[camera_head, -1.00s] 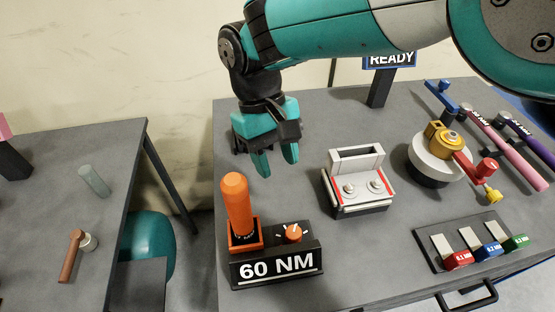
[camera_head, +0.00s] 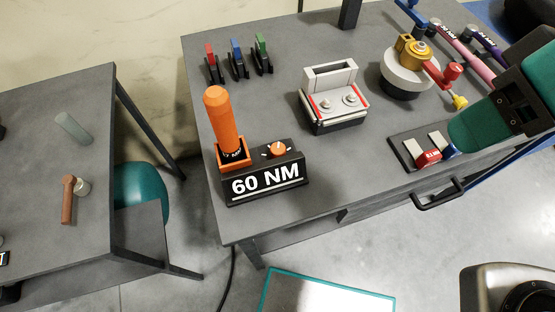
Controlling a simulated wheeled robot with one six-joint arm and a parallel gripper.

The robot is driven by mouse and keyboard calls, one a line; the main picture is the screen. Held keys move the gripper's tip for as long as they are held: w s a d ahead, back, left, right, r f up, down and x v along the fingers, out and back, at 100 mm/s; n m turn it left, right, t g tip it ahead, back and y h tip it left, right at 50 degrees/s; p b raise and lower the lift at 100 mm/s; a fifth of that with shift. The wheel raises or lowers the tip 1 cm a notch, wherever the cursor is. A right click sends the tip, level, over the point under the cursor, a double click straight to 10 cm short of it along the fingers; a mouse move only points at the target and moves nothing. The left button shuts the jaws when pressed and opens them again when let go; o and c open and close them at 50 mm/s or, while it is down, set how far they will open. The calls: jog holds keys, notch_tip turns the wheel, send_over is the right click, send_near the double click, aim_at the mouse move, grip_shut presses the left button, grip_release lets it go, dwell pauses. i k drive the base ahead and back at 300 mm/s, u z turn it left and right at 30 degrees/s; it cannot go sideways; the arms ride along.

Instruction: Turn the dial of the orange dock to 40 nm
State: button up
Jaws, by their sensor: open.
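The orange dock (camera_head: 262,179) stands at the table's left front, a black base with "60 NM" in white on its front. Its orange dial (camera_head: 278,149) sits on the top right, with pale marks around it. An orange handle (camera_head: 223,119) stands upright in the dock's orange socket at the left. My gripper (camera_head: 464,139) is open, at the right edge, far right of the dock and touching nothing that I can see. One teal finger shows clearly; the other is hidden or cut off. No object shows in it.
A white-grey unit with two knobs (camera_head: 334,94) stands right of the dock. A round fixture with a yellow and red arm (camera_head: 405,78) is farther right. Red, blue and green tags stand behind the dock (camera_head: 237,57). A drawer handle (camera_head: 437,195) sticks out in front.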

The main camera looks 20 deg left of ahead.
aim_at(279, 149)
jog(key=k, duration=0.3)
jog(key=z, duration=1.3)
jog(key=i, duration=0.9)
jog(key=u, duration=2.45)
